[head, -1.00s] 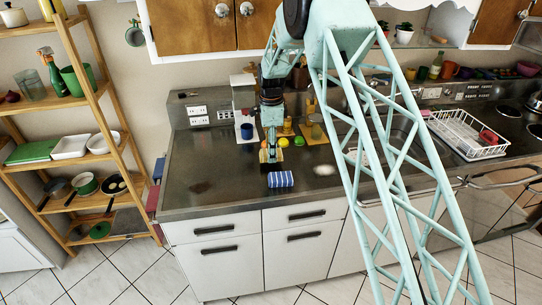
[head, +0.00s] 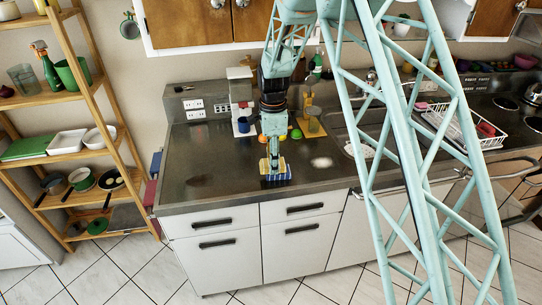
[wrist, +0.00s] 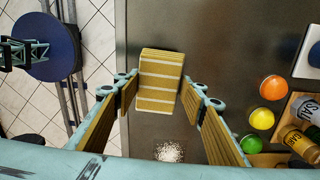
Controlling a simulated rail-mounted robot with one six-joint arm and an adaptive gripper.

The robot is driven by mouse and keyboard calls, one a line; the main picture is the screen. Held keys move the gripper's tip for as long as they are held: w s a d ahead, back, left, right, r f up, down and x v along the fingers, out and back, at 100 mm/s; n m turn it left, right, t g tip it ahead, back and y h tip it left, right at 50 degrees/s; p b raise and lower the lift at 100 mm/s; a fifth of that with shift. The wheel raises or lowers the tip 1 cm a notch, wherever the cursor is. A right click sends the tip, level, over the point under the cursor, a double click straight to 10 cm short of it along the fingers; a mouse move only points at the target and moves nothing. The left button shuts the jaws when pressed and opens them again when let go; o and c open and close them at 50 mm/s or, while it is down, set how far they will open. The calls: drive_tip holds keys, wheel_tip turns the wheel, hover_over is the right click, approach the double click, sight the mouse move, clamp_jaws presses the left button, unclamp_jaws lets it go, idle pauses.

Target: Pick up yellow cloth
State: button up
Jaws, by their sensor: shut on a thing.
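The yellow cloth (wrist: 160,82) with white stripes sits between the two fingers of my gripper (wrist: 160,98) in the wrist view. My gripper is shut on it. In the head view my gripper (head: 274,166) points down, low over the front part of the dark counter. The blue cloth does not show in the wrist view, and the yellow cloth is mostly hidden by the fingers in the head view.
Orange (wrist: 273,88), yellow (wrist: 262,118) and green (wrist: 251,144) round fruits lie behind my gripper, near a board with jars (wrist: 300,142). A pale patch (head: 321,162) lies to the right. The counter (head: 215,175) to the left is clear. A dish rack (head: 465,128) stands farther right.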

drive_tip(key=shift+s+d+r, duration=0.1)
drive_tip(key=shift+s+d, duration=0.05)
drive_tip(key=shift+s, duration=0.7)
drive_tip(key=shift+s+d+r, duration=0.1)
drive_tip(key=shift+s+d, duration=0.05)
drive_tip(key=shift+s, duration=0.7)
drive_tip(key=shift+o, duration=0.9)
drive_tip(key=shift+c, duration=0.5)
